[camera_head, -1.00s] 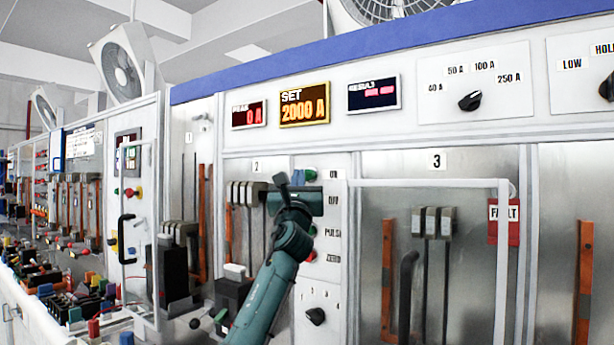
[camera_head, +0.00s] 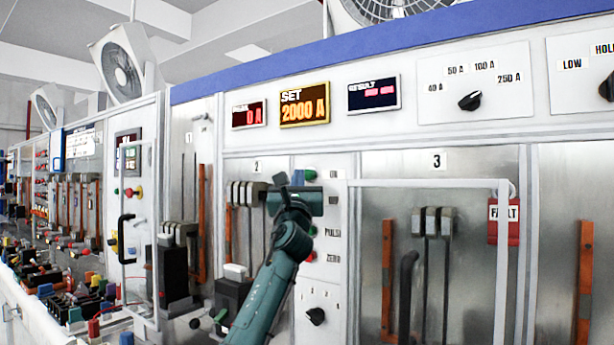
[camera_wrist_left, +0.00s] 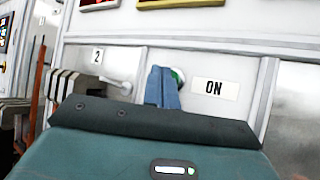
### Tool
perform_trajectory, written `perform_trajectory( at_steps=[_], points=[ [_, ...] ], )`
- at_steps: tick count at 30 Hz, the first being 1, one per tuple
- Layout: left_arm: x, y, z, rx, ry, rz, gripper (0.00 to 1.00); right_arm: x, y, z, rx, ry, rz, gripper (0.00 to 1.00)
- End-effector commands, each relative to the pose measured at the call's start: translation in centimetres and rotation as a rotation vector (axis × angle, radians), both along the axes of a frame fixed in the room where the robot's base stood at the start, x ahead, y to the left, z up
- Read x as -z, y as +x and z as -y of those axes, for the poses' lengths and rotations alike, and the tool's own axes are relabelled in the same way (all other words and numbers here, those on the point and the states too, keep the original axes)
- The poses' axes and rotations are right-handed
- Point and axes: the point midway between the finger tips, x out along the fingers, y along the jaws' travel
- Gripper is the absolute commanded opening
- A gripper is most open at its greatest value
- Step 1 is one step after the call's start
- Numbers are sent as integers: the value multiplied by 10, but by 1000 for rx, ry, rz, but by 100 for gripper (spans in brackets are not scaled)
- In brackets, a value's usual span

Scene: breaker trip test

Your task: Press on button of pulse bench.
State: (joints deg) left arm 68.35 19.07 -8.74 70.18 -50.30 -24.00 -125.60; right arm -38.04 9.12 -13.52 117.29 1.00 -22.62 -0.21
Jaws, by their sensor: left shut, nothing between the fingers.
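The pulse bench (camera_head: 455,80) is a tall white panel with a SET display (camera_head: 304,104) reading 2000 A. The green ON button (camera_head: 310,175) shows at the upper part of its button column, partly behind my left gripper (camera_head: 298,178). In the left wrist view the green button (camera_wrist_left: 179,76) sits left of the ON label (camera_wrist_left: 214,89). The shut, empty fingers (camera_wrist_left: 162,88) of my left gripper are in front of the button and cover its left part. I cannot tell whether the fingertips touch it. My right gripper is not in view.
Below are a PULSE button and a red ZERO button (camera_head: 311,257), with a small black knob (camera_head: 315,316) lower down. A red FAULT tag (camera_head: 503,221) hangs further right.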

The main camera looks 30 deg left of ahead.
Motion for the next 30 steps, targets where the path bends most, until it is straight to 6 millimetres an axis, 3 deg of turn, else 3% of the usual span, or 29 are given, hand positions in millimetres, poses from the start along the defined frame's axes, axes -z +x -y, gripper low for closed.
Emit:
perform_trajectory(
  at_steps=[30],
  points=[
    [0, 10, 1, 1, 0, 1, 0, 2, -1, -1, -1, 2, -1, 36]
  ],
)
